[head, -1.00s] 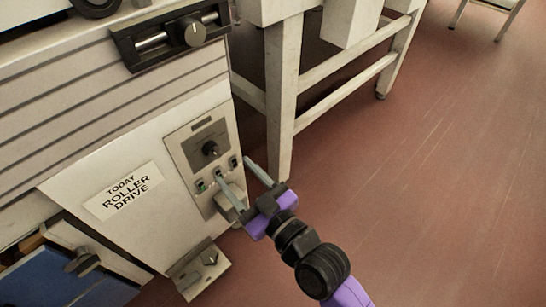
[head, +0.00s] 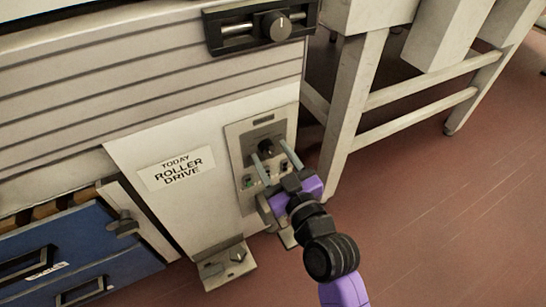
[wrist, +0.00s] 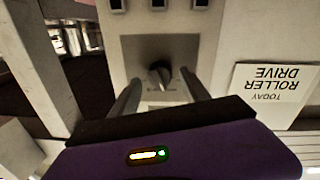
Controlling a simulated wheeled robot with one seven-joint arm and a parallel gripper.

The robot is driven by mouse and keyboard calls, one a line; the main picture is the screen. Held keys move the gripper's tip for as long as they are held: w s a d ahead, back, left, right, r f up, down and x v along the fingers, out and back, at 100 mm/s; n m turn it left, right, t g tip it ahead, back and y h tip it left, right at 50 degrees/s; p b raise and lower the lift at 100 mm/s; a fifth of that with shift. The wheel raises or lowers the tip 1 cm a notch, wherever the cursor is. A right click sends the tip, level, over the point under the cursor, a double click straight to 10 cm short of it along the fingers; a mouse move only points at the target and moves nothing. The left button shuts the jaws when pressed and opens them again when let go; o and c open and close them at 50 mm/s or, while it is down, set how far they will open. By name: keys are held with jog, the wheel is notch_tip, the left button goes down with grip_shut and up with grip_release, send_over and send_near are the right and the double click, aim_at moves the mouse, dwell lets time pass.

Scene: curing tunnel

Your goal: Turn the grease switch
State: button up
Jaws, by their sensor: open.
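A dark rotary switch (head: 266,149) sits on a grey control panel (head: 232,133) on the front of the pale machine. Its marking is too small to read, so I cannot confirm it is the grease switch. In the wrist view, which shows the machine upside down, the switch (wrist: 160,73) appears between the finger lines, its handle slightly tilted. My gripper (head: 274,157) is open and empty in front of the panel, one finger on each side of the switch in the picture. I see no clear contact.
A "TODAY ROLLER DRIVE" label (head: 177,168) is left of the panel. Small buttons (head: 248,181) sit below the switch. Other knobs are on a top slide (head: 277,25) and a low bracket (head: 238,255). Blue drawers (head: 70,255) stand lower left; a frame leg (head: 352,100) stands close right.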

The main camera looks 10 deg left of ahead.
grip_shut()
dwell(0.4)
jog(key=m+p, duration=0.3)
jog(key=m, duration=0.1)
jog(key=shift+d+r+m, duration=0.1)
jog(key=shift+r+m, duration=0.05)
jog(key=shift+m, duration=0.25)
jog(key=shift+w+m+p, duration=0.1)
jog(key=shift+m+p, duration=0.6)
jog(key=shift+m, duration=1.2)
grip_release()
